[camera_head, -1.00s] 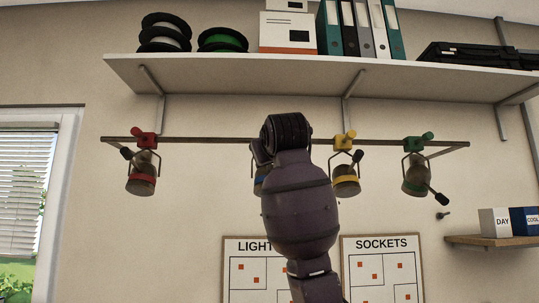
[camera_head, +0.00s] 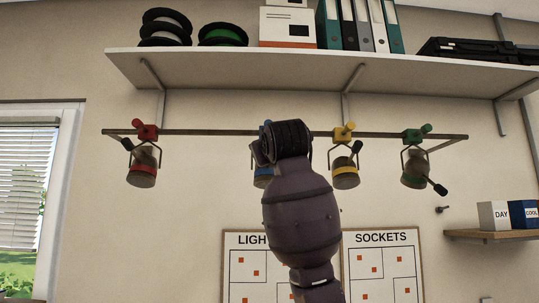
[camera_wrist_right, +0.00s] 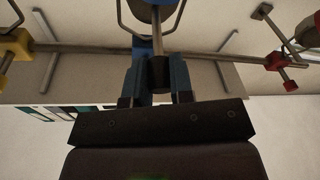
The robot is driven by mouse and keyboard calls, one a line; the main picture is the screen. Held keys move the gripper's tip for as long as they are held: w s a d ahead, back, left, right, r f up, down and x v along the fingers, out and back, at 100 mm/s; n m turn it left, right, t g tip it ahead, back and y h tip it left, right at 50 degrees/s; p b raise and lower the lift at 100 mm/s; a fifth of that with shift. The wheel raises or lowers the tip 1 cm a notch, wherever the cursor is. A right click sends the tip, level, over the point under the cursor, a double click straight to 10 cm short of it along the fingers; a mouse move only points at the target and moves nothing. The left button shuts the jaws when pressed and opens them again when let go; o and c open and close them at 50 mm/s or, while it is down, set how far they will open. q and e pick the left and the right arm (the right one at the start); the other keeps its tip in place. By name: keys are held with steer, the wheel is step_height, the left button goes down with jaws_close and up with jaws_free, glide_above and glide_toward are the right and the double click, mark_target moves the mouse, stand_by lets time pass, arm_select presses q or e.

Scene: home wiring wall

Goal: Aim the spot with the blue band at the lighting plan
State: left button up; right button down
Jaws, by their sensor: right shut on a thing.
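The spot with the blue band (camera_head: 262,181) hangs from the rail, mostly hidden behind my right arm in the head view. Its blue clamp (camera_head: 266,124) just shows above my wrist. In the right wrist view its grey body (camera_wrist_right: 155,4) and wire yoke are at the top edge. My right gripper (camera_wrist_right: 158,80) is shut on its dark handle (camera_wrist_right: 159,72), between the two blue fingers. The lighting plan (camera_head: 250,238) is on the wall below, its right part covered by my arm. My left gripper is out of view.
The rail (camera_head: 220,133) also carries red (camera_head: 142,172), yellow (camera_head: 345,173) and green (camera_head: 412,170) banded spots. A shelf (camera_head: 240,68) with spools and binders is above. The sockets plan (camera_head: 382,262) is right of the lighting plan. A small shelf (camera_head: 490,235) holds boxes.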

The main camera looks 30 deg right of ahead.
arm_select(q)
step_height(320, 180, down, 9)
steer(key=b, duration=0.7)
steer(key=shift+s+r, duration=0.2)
arm_select(e)
step_height(320, 180, down, 10)
steer(key=w+d+n+t+h, duration=0.1)
steer(key=w+n+t, duration=0.1)
steer(key=t, duration=0.6)
steer(key=shift+n+h, duration=0.3)
steer(key=shift+h, duration=0.1)
steer(key=shift+w+d+f, duration=0.1)
